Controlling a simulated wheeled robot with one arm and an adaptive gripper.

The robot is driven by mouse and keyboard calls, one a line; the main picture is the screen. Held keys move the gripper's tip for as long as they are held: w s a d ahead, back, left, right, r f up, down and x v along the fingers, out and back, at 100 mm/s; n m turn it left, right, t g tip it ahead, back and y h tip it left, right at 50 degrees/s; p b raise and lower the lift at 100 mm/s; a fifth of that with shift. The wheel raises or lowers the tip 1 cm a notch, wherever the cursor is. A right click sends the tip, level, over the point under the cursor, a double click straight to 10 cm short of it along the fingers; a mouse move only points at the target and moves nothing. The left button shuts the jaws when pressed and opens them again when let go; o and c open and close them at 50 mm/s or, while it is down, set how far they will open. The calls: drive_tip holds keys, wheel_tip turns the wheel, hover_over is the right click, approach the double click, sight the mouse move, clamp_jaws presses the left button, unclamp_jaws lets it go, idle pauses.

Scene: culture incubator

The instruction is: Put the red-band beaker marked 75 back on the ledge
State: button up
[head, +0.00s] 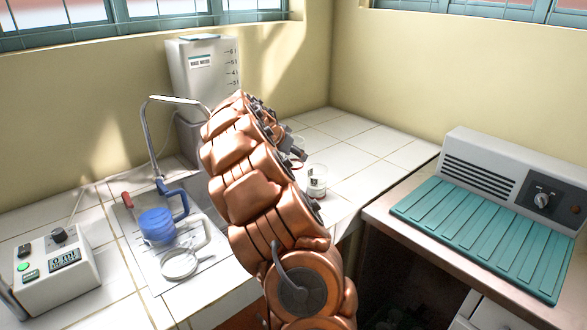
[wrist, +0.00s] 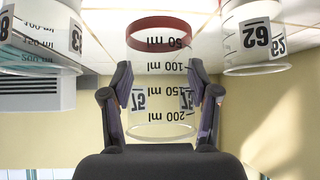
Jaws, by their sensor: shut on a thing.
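The red-band beaker marked 75 (wrist: 160,108) is clear glass with a red band and ml marks. It appears upside down in the wrist view, with 75 labels on both sides. My gripper (wrist: 160,86) is shut on it, one dark finger on each side of the glass. In the head view my copper arm hides most of the gripper and the held beaker; a bit of red shows just right of the arm. Whether the beaker's base touches the tiled surface cannot be told. Which surface is the ledge is not clear.
Another beaker (head: 317,182) stands on the white tiled counter (head: 352,160) right of my arm. In the wrist view, a beaker labelled 62 (wrist: 252,38) is at right and another labelled beaker (wrist: 42,35) at left. A teal ribbed mat (head: 480,235) lies at right; tiles behind are clear.

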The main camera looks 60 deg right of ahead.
sight(294, 166)
drive_tip(key=shift+f+p, duration=0.35)
drive_tip(key=shift+f, duration=2.3)
drive_tip(key=shift+f, duration=0.2)
drive_tip(key=o, duration=1.5)
drive_tip(key=shift+o, duration=0.2)
drive_tip(key=shift+r, duration=0.2)
drive_tip(key=shift+r, duration=0.15)
drive_tip(key=s+b+v, duration=0.1)
drive_tip(key=v, duration=1)
drive_tip(key=shift+w+a+r+b, duration=0.25)
drive_tip(key=shift+w+a+b, duration=0.15)
drive_tip(key=shift+w, duration=0.1)
